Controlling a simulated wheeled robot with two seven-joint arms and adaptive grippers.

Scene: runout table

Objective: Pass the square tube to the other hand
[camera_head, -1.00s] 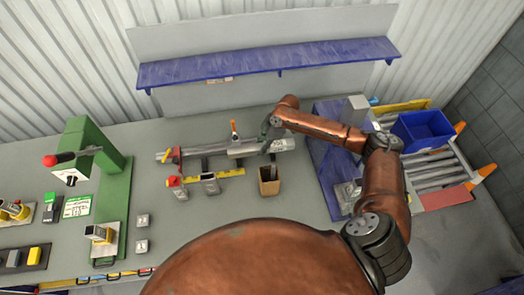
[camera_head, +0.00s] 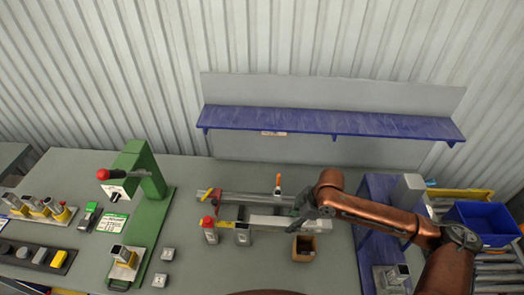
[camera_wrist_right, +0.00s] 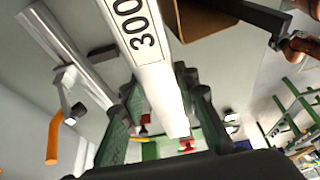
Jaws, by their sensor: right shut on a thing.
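The square tube (camera_head: 287,223) is a pale grey bar lying roughly left to right in the head view, in front of the long fixture rail. In the right wrist view the square tube (camera_wrist_right: 145,45) runs between the fingers and bears a white label reading "300". Whether the tube touches anything below cannot be told. My left gripper is not in view.
A cardboard box (camera_head: 304,254) stands just in front of the tube. The rail (camera_head: 240,198) with an orange-handled clamp (camera_head: 278,181) lies behind. A green press (camera_head: 150,205) stands left, a blue bin (camera_head: 482,222) right. A blue shelf (camera_head: 330,122) is above.

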